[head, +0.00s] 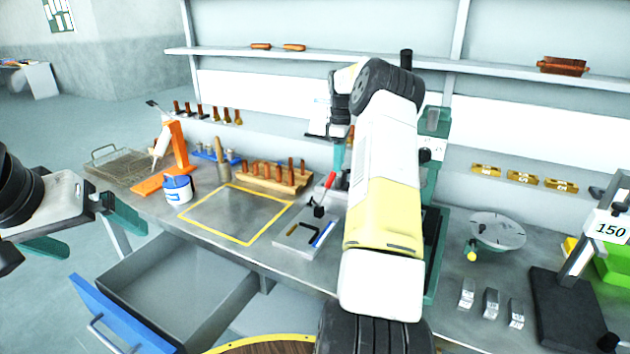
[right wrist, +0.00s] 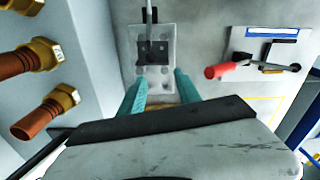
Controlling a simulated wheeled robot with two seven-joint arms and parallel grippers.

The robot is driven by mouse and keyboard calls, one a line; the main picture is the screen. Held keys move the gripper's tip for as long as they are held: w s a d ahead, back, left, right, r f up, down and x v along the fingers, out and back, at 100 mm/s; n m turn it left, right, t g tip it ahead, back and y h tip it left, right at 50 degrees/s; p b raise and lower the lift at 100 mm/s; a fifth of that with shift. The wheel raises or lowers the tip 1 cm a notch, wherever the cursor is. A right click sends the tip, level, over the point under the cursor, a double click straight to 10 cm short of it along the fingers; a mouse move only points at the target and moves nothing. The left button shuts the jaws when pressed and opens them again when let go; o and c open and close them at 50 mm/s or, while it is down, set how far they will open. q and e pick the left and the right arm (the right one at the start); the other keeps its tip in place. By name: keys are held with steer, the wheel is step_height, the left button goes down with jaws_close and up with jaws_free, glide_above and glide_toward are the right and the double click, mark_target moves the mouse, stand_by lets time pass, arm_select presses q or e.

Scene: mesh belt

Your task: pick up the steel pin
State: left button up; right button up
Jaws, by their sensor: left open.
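My right gripper (head: 338,155) is over the back of the bench, partly hidden behind my right arm in the head view. In the right wrist view its two teal fingers (right wrist: 161,90) are apart, with nothing visibly held between them. Beyond the fingertips lies a pale plate with a dark block (right wrist: 152,53) on it. A thin grey rod (right wrist: 149,14) stands at the block's far side; I cannot tell for sure whether it is the steel pin. My left gripper (head: 105,240) is open and empty at the left, off the bench's front edge.
A red-handled clamp (right wrist: 228,69) is near the right finger; its plate (head: 297,240) also shows in the head view. Copper pieces with brass nuts (right wrist: 58,99) are at the left. A wooden rack (head: 272,180) and an open drawer (head: 180,290) are left of my arm. The yellow-framed area (head: 235,214) is clear.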

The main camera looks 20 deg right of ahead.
mark_target(337, 180)
steer(key=f, duration=0.2)
steer(key=s+f, duration=0.1)
steer(key=f, duration=0.3)
steer(key=shift+s+a+f, duration=0.2)
steer(key=shift+a+f, duration=0.15)
steer(key=shift+f, duration=0.2)
steer(key=shift+w+d+f, duration=0.2)
steer(key=shift+w+f, duration=0.05)
steer(key=shift+f, duration=0.05)
steer(key=shift+r, duration=0.25)
jaws_close()
steer(key=shift+a, duration=0.1)
steer(key=shift+w+r, duration=0.15)
steer(key=shift+r, duration=0.05)
